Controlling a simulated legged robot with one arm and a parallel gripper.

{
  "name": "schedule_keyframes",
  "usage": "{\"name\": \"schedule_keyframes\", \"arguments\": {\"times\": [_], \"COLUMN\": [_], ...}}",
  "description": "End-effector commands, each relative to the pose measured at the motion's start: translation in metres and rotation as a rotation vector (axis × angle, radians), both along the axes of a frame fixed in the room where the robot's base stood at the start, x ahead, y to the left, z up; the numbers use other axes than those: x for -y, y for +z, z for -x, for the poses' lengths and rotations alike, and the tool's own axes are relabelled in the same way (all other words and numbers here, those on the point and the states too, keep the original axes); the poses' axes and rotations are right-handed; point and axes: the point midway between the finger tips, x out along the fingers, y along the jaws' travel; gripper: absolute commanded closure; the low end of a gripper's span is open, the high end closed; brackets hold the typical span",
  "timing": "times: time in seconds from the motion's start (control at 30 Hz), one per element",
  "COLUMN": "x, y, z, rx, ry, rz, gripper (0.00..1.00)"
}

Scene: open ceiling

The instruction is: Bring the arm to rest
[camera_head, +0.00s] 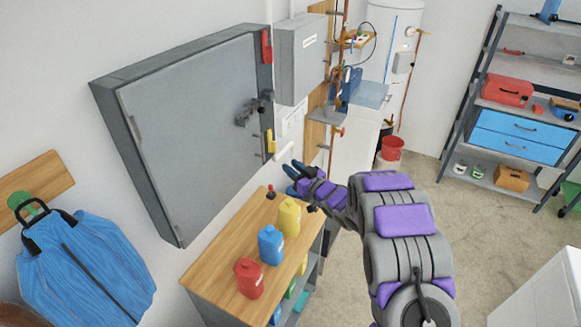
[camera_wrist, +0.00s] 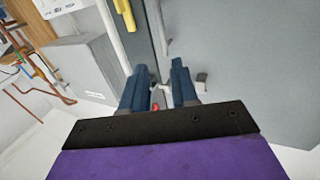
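My gripper (camera_head: 297,175) is at the end of my outstretched grey and purple arm. It is beside the electrical cabinet's lower right edge, above the wooden-topped bench. In the wrist view, my gripper's (camera_wrist: 160,80) two blue fingers stand apart with a clear gap. Nothing is held between them. The grey cabinet (camera_head: 190,120) is on the wall with its door closed; its door fills the right of the wrist view (camera_wrist: 250,60). A grey handle (camera_head: 250,108) and a yellow handle (camera_head: 270,142) are at its right edge. A red handle (camera_head: 266,46) is above.
A blue jacket (camera_head: 85,270) hangs at left. A shelf rack (camera_head: 520,125) and water heater (camera_head: 395,45) stand behind. The floor at right has free room.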

Motion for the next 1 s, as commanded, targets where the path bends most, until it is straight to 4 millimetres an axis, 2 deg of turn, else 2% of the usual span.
{"name": "schedule_keyframes", "arguments": {"times": [0.33, 0.47, 0.63, 0.77, 0.87, 1.0], "x": [0.001, 0.01, 0.048, 0.085, 0.112, 0.145], "y": [0.0, 0.003, 0.01, 0.015, 0.018, 0.02], "z": [0.0, -0.003, -0.002, 0.01, 0.028, 0.065], "rx": [-0.002, -0.021, -0.11, -0.21, -0.297, -0.429], "ry": [-0.003, -0.044, -0.188, -0.317, -0.407, -0.519], "rz": [0.004, 0.045, 0.174, 0.276, 0.341, 0.415], "gripper": [0.71, 0.71, 0.71, 0.71, 0.71, 0.71]}}
